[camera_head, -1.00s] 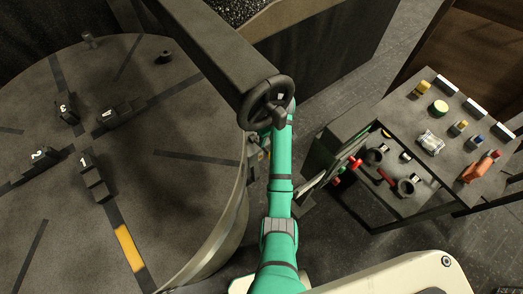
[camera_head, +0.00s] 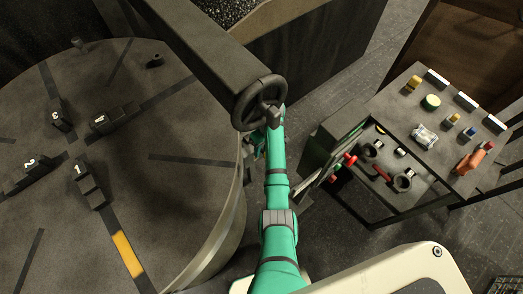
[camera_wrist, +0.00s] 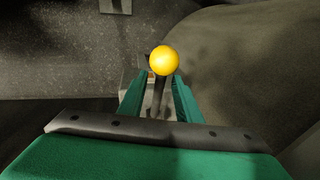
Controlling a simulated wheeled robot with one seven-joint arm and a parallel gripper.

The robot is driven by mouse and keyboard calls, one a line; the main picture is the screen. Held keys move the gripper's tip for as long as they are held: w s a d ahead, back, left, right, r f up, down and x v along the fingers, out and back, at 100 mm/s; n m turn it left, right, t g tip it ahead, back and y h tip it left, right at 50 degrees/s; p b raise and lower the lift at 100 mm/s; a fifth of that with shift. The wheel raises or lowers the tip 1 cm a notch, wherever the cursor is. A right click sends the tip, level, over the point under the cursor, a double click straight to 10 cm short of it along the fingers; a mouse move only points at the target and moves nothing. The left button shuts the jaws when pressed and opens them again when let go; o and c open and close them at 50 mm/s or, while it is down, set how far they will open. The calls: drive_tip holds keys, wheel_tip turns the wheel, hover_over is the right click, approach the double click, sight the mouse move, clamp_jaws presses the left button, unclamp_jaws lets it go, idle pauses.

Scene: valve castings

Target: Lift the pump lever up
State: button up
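The pump lever shows in the wrist view as a dark stem with a round yellow knob (camera_wrist: 163,60). The stem runs down between the two green fingers of my gripper (camera_wrist: 160,80). The fingers are apart, one on each side of the stem, and the knob shows near their tips. I cannot tell whether either finger touches the lever. In the head view my green arm reaches away from me, and its far end is largely hidden behind the handwheel (camera_head: 258,102). The lever cannot be made out there.
A dark beam (camera_head: 195,50) with the handwheel overhangs my arm. A round table (camera_head: 190,190) with numbered dark blocks stands left. On the right is a cart (camera_head: 396,98) with small parts on top and an open drawer holding red-handled pieces.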

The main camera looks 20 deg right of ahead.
drive_tip(key=shift+a+f, duration=0.1)
drive_tip(key=shift+f, duration=0.35)
